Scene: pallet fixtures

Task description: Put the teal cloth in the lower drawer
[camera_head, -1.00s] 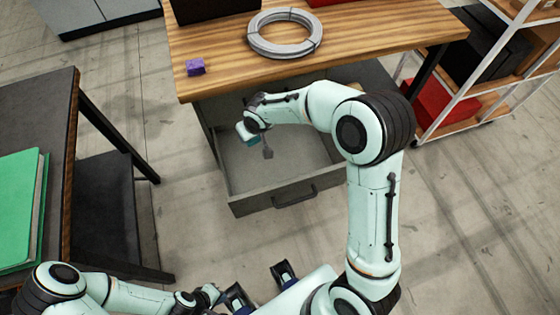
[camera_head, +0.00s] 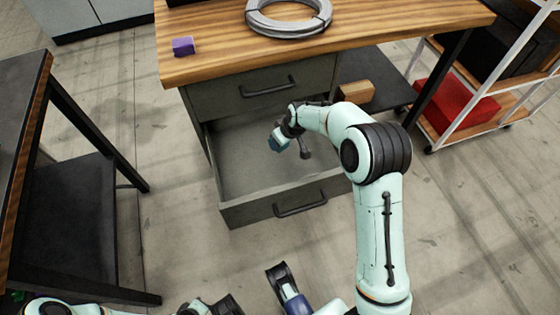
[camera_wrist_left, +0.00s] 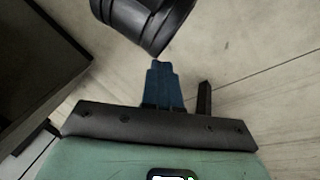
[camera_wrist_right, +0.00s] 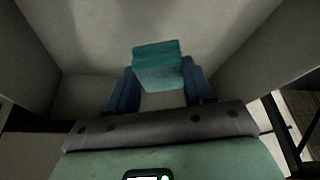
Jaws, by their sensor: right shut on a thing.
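The teal cloth (camera_wrist_right: 158,66) is a small folded block between the two blue fingers of my right gripper (camera_wrist_right: 158,82), which is shut on it. In the head view my right gripper (camera_head: 279,145) holds it over the open lower drawer (camera_head: 236,215), within its walls. The right wrist view shows pale drawer walls around the cloth. I cannot tell whether the cloth touches the drawer floor. My left gripper (camera_wrist_left: 163,82) has its blue fingers together, with nothing seen between them, above the floor away from the drawer.
The closed upper drawer (camera_head: 225,93) sits above the open one, under the wooden tabletop (camera_head: 220,62). A purple block (camera_head: 183,46) and a grey ring (camera_head: 290,25) lie on top. A dark table (camera_head: 28,100) stands left, a shelf rack with a red box (camera_head: 455,108) right.

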